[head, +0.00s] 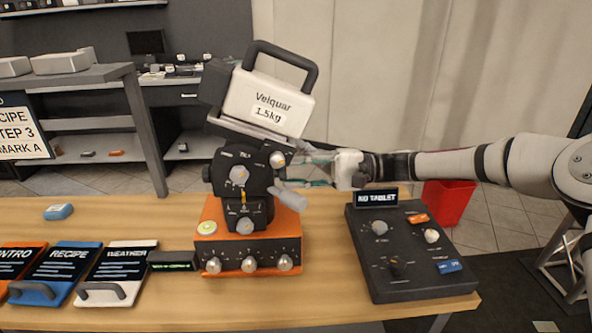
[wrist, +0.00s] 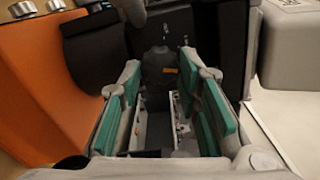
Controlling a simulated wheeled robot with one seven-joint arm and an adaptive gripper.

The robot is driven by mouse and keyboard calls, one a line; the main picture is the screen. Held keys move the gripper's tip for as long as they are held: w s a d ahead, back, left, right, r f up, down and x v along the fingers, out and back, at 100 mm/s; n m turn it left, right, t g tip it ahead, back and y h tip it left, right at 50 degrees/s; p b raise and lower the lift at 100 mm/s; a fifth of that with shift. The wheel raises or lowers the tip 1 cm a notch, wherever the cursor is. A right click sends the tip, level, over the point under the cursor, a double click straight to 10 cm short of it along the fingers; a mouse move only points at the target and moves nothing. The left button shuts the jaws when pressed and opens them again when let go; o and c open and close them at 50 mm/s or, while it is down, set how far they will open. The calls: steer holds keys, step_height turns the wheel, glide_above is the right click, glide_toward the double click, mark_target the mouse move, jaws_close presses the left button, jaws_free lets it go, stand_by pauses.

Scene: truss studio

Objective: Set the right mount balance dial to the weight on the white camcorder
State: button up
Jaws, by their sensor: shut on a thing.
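The white camcorder (head: 265,92) sits tilted on top of the black mount (head: 235,178); its label reads "Velquar 1.5kg". The mount stands on an orange base (head: 208,240). Its front carries a pale dial (head: 239,176) with small markings that I cannot read. My gripper (head: 300,172) reaches in from the right at the mount's right side. In the wrist view, the green-padded fingers (wrist: 165,88) stand on either side of a dark round part (wrist: 158,66) with a small orange mark. They are shut on it; its setting is not readable.
A dark control panel (head: 400,275) with knobs and a "NO TABLET" display (head: 377,198) stands right of the mount. Three labelled slates lie at the left, one reading "RECIPE" (head: 66,262). A red bin (head: 449,202) stands beyond the table.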

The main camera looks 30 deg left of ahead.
steer(key=shift+f+m+p, duration=0.15)
steer(key=shift+m+p, duration=0.35)
steer(key=shift+m, duration=4.4)
steer(key=shift+d, duration=0.1)
steer(key=o, duration=1.1)
steer(key=shift+o, duration=0.2)
steer(key=v, duration=1.2)
steer(key=shift+s, duration=0.1)
